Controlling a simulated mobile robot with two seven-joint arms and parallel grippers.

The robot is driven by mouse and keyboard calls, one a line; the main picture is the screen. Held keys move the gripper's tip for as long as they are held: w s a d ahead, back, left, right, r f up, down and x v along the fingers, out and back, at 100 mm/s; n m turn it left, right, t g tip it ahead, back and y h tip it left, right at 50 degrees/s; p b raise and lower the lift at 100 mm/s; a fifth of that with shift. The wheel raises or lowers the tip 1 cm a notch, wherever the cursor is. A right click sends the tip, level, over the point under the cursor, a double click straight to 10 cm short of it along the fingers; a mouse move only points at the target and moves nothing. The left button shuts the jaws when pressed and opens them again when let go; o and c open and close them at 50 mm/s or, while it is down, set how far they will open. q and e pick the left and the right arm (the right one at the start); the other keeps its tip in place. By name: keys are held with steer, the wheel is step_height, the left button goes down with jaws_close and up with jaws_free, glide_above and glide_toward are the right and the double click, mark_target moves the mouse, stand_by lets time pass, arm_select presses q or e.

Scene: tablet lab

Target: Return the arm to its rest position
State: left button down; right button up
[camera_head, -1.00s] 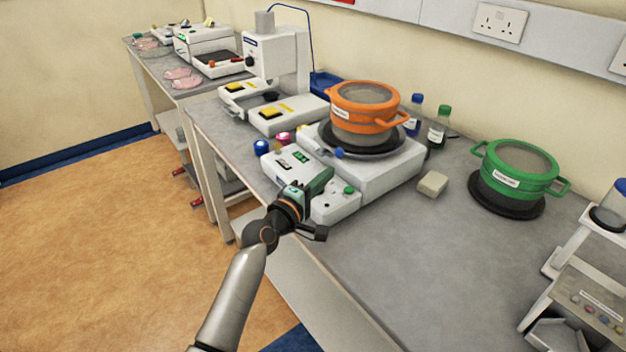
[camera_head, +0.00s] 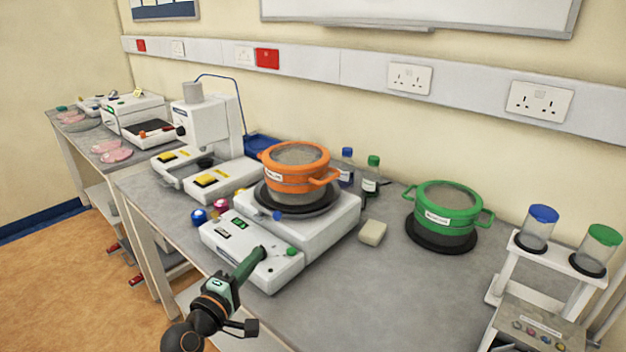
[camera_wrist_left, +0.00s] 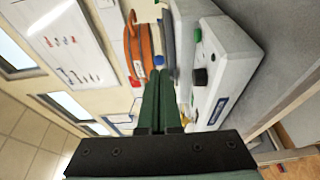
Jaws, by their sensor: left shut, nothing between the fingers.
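My left arm comes in at the bottom of the head view. Its gripper (camera_head: 256,258) is shut and empty, in front of the control panel of the white machine (camera_head: 318,232). In the left wrist view the green fingers (camera_wrist_left: 159,95) are together with nothing between them. The machine's panel (camera_wrist_left: 222,62) with a dark knob shows to their right. An orange-rimmed sieve (camera_head: 296,158) sits on top of the machine. My right gripper is in neither view.
A green sieve (camera_head: 444,209) stands on a black base to the right. A beige block (camera_head: 372,232) lies between. A stand (camera_head: 560,262) holds two capped jars at the far right. Bottles stand behind the machine. The bench front (camera_head: 350,300) is clear.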

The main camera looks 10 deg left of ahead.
arm_select(q)
steer(key=s+d+f+m+g+y, duration=0.1)
steer(key=s+d+f+m+g, duration=0.3)
steer(key=s+f+m, duration=1.3)
steer(key=s+f+g, duration=0.4)
steer(key=s+f, duration=0.5)
steer(key=s, duration=0.2)
steer(key=shift+s+d+f+y, duration=0.15)
steer(key=shift+s+d+y, duration=0.05)
steer(key=shift+s+y, duration=0.1)
